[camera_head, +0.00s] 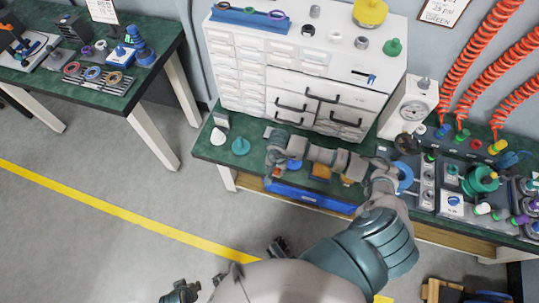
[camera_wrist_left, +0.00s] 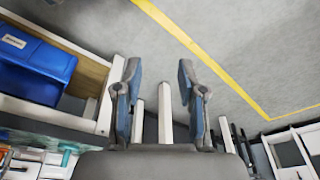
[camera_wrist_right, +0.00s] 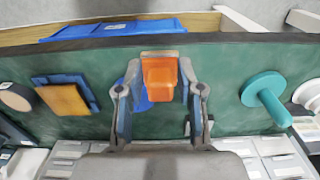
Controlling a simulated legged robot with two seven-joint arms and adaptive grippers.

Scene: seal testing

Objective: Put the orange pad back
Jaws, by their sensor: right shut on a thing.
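An orange pad (camera_wrist_right: 160,78) is between the fingertips of my right gripper (camera_wrist_right: 160,95), which is shut on it above the green bench top. In the head view my right gripper (camera_head: 274,165) is over the bench in front of the white drawer cabinet; the held pad is mostly hidden there. A yellow-orange pad (camera_wrist_right: 62,99) lies on a blue pad (camera_wrist_right: 92,88) to the left in the right wrist view; it also shows in the head view (camera_head: 320,172). A blue piece lies partly hidden behind the held pad. My left gripper (camera_wrist_left: 160,95) is open and empty, over the floor.
A teal flanged part (camera_wrist_right: 265,95) stands right of my right gripper. A blue bin (camera_head: 310,198) is below the bench's front edge. The white drawer cabinet (camera_head: 245,50) stands behind, with a dial gauge (camera_head: 412,108) and test fixtures to its right.

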